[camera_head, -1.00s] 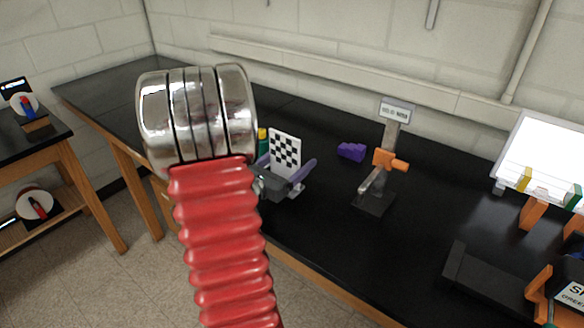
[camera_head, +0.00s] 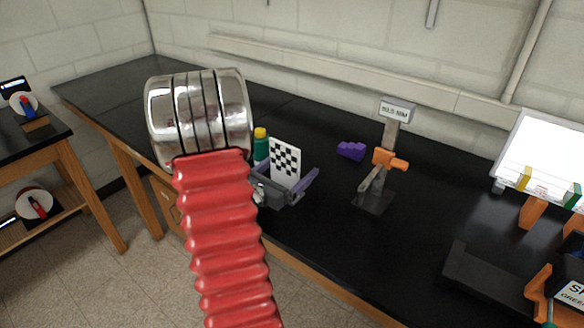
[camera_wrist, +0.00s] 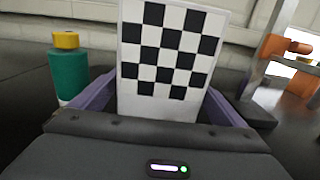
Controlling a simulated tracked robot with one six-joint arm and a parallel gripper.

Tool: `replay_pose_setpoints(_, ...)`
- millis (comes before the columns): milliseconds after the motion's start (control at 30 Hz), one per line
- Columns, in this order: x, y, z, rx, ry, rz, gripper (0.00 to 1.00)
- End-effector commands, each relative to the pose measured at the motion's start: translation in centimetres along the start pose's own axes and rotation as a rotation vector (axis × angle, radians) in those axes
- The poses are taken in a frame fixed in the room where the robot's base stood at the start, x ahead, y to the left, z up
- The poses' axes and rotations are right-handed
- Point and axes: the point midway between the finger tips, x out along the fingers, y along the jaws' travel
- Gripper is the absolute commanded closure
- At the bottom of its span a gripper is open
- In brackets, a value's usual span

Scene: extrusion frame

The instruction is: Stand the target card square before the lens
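The target card (camera_head: 285,162), white with a black checker pattern, stands upright near the bench's front edge in the head view. In the wrist view the card (camera_wrist: 165,60) fills the middle, leaning slightly. My gripper (camera_head: 290,190) has purple fingers spread to either side of the card's lower part; they look open, with a gap showing at the left. The fingertips are partly hidden behind the card. The lens is not clearly identifiable; a grey post with an orange clamp (camera_head: 390,160) and a small sign (camera_head: 397,110) stands to the right.
A green bottle with a yellow cap (camera_head: 261,146) stands just left of the card, close to my left finger in the wrist view. A purple block (camera_head: 351,151) lies behind. A bright white panel (camera_head: 545,155) and dark rail (camera_head: 490,280) are at right. The bench between card and post is clear.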

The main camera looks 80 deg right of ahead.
Motion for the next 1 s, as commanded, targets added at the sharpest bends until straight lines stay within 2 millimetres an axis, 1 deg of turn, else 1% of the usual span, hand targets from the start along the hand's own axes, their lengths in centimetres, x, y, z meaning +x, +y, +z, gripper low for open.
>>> replay_pose_setpoints(333, -0.1, 0.0, -0.1, 0.0, 0.0, 0.0, 0.04)
replay_pose_setpoints(467, -0.9, 0.1, -0.1, 0.001, 0.001, 0.002, 0.04)
replay_pose_setpoints(1000, -7.8, 0.4, -0.4, 0.0, 0.001, 0.004, 0.04)
